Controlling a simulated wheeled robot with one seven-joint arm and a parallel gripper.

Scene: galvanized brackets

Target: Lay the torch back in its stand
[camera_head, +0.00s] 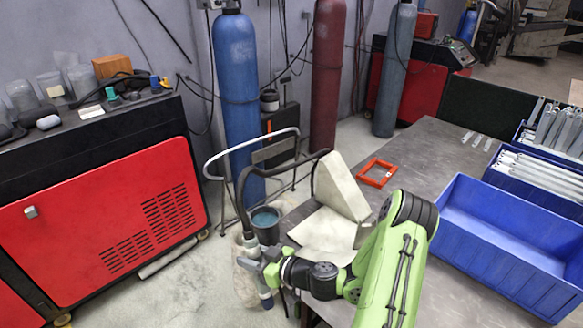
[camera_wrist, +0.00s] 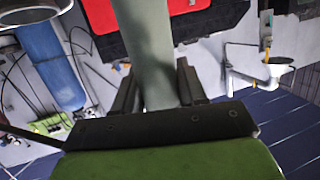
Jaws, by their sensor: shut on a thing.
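My gripper (camera_head: 256,264) is at the end of my green arm, left of the table's near left edge. In the wrist view my gripper (camera_wrist: 157,88) has its two dark fingers closed on either side of a grey-green cylinder, which I take to be the torch (camera_wrist: 150,45). In the head view a grey rod, likely the torch (camera_head: 250,242), stands roughly upright in the jaws and shows above and below them. Its lower part is partly hidden by my gripper. I cannot single out the torch's stand with certainty.
A dark bucket (camera_head: 265,226) and curved hoses (camera_head: 240,180) are close behind my gripper. The grey table (camera_head: 440,150) holds an orange frame (camera_head: 377,172), a pale angled piece (camera_head: 340,188) and a blue crate (camera_head: 500,245). A red cabinet (camera_head: 95,220) stands left; floor between is open.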

